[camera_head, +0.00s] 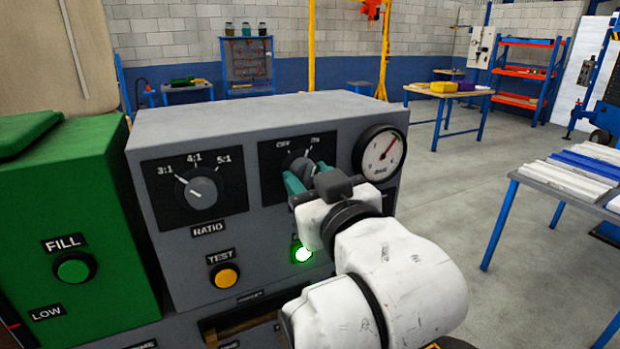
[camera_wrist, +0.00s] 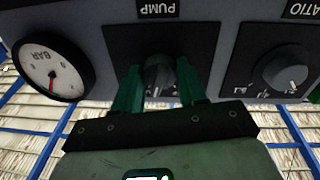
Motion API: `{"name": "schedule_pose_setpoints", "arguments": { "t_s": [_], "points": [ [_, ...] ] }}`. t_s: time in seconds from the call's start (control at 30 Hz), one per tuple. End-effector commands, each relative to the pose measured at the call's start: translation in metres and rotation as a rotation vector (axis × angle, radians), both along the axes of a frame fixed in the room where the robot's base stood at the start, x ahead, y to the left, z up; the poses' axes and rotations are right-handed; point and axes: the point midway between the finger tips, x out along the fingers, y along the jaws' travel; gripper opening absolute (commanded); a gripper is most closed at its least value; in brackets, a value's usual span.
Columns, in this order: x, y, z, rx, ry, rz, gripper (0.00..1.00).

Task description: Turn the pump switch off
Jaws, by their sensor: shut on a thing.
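The pump switch (camera_head: 301,165) is a dark round knob on a black plate, on the front of the grey panel box. Labels that look like OFF and ON stand above it at left and right. In the wrist view the pump switch (camera_wrist: 160,74) sits under an upside-down PUMP label, between my green fingers. My gripper (camera_head: 305,180) is shut on the knob, one finger on each side; it also shows in the wrist view (camera_wrist: 160,88). The fingers partly hide the knob, and I cannot tell clearly which label its pointer faces.
The ratio knob (camera_head: 201,192) is left of the switch, the pressure gauge (camera_head: 379,154) right. Below are the yellow TEST button (camera_head: 226,277) and a lit green lamp (camera_head: 303,254). A green cabinet (camera_head: 90,215) stands at left. Open floor lies at right, before a table (camera_head: 590,180).

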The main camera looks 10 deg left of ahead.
Motion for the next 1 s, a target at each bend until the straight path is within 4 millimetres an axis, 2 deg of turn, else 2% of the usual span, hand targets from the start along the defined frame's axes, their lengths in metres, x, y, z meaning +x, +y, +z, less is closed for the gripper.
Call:
{"name": "schedule_pose_setpoints", "arguments": {
  "t_s": [0.6, 1.0],
  "points": [
    [0.0019, -0.0029, -0.0007, -0.47, -0.317, -0.002, 0.11],
    [0.002, -0.0027, -0.0005, -0.67, -0.454, 0.0, 0.11]
  ]
}}
